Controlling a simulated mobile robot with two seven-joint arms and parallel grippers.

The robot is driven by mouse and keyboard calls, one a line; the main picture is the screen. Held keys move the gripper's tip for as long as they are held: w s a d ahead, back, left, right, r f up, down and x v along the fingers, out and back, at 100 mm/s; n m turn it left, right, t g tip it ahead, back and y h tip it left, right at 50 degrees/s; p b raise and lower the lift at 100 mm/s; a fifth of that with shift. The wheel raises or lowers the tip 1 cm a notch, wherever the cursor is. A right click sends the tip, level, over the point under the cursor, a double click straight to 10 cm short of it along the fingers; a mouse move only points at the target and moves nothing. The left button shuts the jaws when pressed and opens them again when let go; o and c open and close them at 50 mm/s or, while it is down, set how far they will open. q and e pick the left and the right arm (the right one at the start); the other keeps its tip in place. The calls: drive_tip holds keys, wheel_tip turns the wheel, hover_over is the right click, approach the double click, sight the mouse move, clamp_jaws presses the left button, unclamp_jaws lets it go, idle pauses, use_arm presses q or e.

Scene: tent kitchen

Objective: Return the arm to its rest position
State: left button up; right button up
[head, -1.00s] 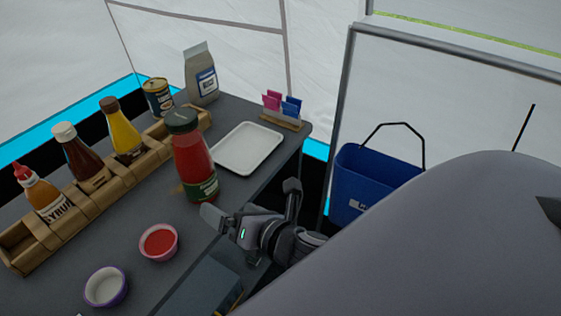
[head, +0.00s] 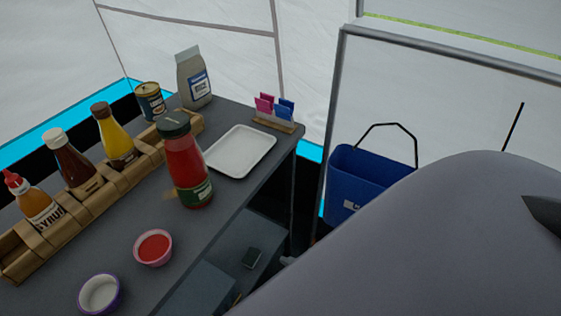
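Only a small grey piece (head: 288,261) of what looks like my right gripper shows, low between the counter's right side and my large grey body part. The rest of it is hidden behind that body part, so its fingers cannot be judged. My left gripper is not in view. A red sauce bottle (head: 186,165) with a dark green cap stands upright on the dark counter (head: 215,200), with nothing touching it from my arms. A pink-rimmed bowl of red sauce (head: 153,247) and a purple bowl with pale contents (head: 99,293) stand near the front.
A wooden rack (head: 90,205) holds several sauce bottles at the left. A white tray (head: 241,151), a packet holder (head: 273,119), a can (head: 150,101) and a grey pouch (head: 194,78) stand farther back. A blue bucket (head: 360,185) hangs on the right panel.

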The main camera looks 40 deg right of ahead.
drive_tip(key=shift+s+d+f+m, duration=0.2)
drive_tip(key=shift+s+f+m, duration=0.2)
drive_tip(key=shift+m, duration=0.4)
drive_tip(key=shift+r, duration=0.1)
wheel_tip(320, 180, up, 4)
drive_tip(key=p, duration=0.4)
drive_tip(key=shift+r, duration=0.15)
